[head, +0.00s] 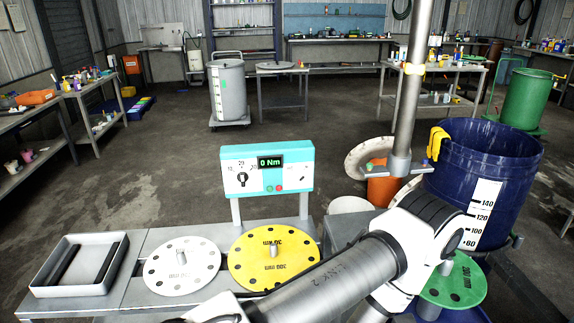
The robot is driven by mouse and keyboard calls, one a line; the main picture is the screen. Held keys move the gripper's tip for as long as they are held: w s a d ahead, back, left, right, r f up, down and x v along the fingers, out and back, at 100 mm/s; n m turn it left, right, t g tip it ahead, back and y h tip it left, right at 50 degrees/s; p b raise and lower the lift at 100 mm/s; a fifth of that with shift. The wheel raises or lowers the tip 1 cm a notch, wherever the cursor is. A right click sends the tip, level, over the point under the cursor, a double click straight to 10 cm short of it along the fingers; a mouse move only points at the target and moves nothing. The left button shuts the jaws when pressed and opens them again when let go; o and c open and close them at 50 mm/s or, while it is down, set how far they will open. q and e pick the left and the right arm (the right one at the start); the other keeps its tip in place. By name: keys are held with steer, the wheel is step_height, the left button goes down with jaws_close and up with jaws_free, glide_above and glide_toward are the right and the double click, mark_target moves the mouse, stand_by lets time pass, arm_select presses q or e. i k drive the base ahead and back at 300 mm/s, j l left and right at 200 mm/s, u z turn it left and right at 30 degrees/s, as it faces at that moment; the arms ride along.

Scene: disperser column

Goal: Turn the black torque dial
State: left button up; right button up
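The black torque dial (242,180) is a small round knob on the left of the white face of a turquoise-edged control box (268,152). A scale of numbers is printed around it. The green-on-black display (270,161) on the box reads 0 Nm. A red and a green button sit below the display, and a small dark switch is at the right. One of my arms, grey and white, crosses the lower right, in front of and below the box. Neither gripper shows in the head view, and nothing is seen touching the dial.
A white disc (158,272) and a yellow disc (250,268) lie on the grey bench below the box. A white tray (70,288) is at left. A tall metal column (408,110) and a blue drum (450,160) stand at right. The space before the dial looks clear.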

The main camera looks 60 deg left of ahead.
mark_target(242, 177)
steer(key=k+u, duration=0.1)
steer(key=u, duration=0.35)
steer(key=k+j+u, duration=0.1)
steer(key=u, duration=0.35)
steer(key=j+u, duration=0.2)
steer(key=u, duration=0.2)
steer(key=k+j+u, duration=0.1)
steer(key=u, duration=0.35)
steer(key=z, duration=1)
steer(key=l, duration=0.1)
